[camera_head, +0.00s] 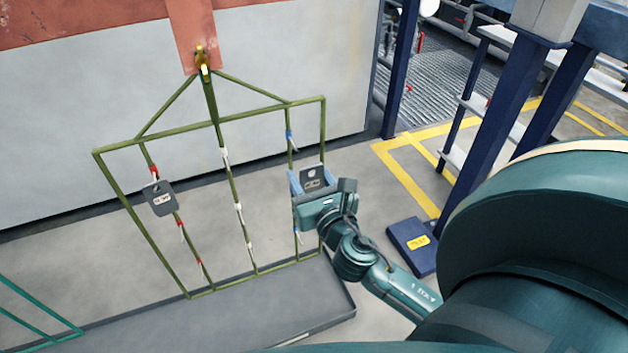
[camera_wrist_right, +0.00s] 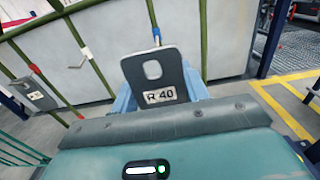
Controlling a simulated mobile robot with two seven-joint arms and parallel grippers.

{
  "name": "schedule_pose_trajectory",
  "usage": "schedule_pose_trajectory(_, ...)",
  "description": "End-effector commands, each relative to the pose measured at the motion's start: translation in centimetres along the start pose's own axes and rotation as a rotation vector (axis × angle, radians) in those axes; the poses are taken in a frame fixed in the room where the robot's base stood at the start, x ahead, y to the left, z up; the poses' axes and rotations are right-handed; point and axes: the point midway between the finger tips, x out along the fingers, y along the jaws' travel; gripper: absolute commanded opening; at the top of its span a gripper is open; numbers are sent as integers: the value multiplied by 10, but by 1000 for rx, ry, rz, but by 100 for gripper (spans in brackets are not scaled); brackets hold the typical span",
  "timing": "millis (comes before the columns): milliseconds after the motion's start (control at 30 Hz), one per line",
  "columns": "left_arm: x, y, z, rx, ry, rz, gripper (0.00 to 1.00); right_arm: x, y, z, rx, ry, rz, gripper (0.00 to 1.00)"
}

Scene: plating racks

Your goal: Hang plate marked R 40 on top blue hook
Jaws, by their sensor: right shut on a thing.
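The dark grey plate marked R 40 (camera_wrist_right: 155,97) has a rounded top with a slot and a white label. My right gripper (camera_head: 311,186) is shut on this plate (camera_head: 313,174) and holds it upright by its lower part, its blue fingers at the plate's sides. The top blue hook (camera_head: 289,134) is on the right upright of the olive rack (camera_head: 325,130). It also shows in the wrist view (camera_wrist_right: 156,32), just above the plate and apart from it. A lower blue hook (camera_head: 298,237) is below the gripper. My left gripper is out of view.
Another grey plate (camera_head: 160,198) hangs on the rack's left upright, among red hooks. White hooks (camera_head: 238,209) line the middle upright. The rack hangs from a yellow hook (camera_head: 203,65) above a grey tray (camera_head: 240,316).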

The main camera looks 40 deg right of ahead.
Motion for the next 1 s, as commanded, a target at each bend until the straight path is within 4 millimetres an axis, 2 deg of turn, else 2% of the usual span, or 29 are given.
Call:
schedule_pose_trajectory(267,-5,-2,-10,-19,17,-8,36,29,0,0,0,-2,0,18)
schedule_pose_trajectory(500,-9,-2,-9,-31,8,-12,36,47,0,-2,1,-1,1,18)
schedule_pose_trajectory(1000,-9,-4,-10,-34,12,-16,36,54,0,-3,1,-1,1,18)
